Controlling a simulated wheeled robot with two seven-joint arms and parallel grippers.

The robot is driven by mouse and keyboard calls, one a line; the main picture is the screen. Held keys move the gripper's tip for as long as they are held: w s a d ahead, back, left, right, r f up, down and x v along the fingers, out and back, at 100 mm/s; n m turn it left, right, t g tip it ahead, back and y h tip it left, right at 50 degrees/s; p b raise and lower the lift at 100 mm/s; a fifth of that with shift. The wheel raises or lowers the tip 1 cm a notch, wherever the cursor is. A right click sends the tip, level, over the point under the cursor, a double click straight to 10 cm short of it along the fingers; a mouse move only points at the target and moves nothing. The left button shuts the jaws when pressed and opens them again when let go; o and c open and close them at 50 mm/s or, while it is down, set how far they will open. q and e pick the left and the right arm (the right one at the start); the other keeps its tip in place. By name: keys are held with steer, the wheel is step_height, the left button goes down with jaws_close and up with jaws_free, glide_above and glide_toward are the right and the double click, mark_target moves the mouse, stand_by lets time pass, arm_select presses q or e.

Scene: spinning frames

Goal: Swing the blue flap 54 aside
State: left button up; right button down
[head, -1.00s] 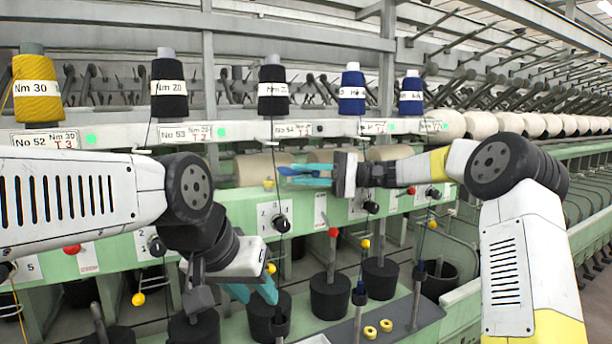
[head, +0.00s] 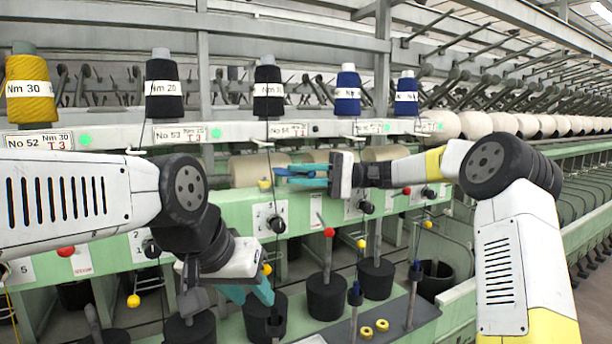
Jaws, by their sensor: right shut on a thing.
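My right gripper (head: 300,175) reaches in from the right in front of the cream yarn rolls, below the No 54 label (head: 288,130). Its cyan fingers point left and are shut on a small blue piece, the blue flap (head: 308,167), mostly hidden between them. My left gripper (head: 250,292) hangs low, left of the middle, with its cyan fingers pointing down and apart. Nothing shows between them. It is well below the flap, in front of the black pots.
Yarn cones (head: 162,90) stand along the upper rail. Black pots (head: 326,296) stand below, beside a grey tray (head: 402,335) with yellow rings. Rollers extend to the far right.

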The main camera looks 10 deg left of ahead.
steer(key=shift+d+f, duration=0.15)
steer(key=shift+d, duration=0.05)
steer(key=c, duration=1.5)
jaws_free()
steer(key=shift+d, duration=0.1)
steer(key=shift+v, duration=3.8)
steer(key=shift+w, duration=0.1)
steer(key=shift+c, duration=0.3)
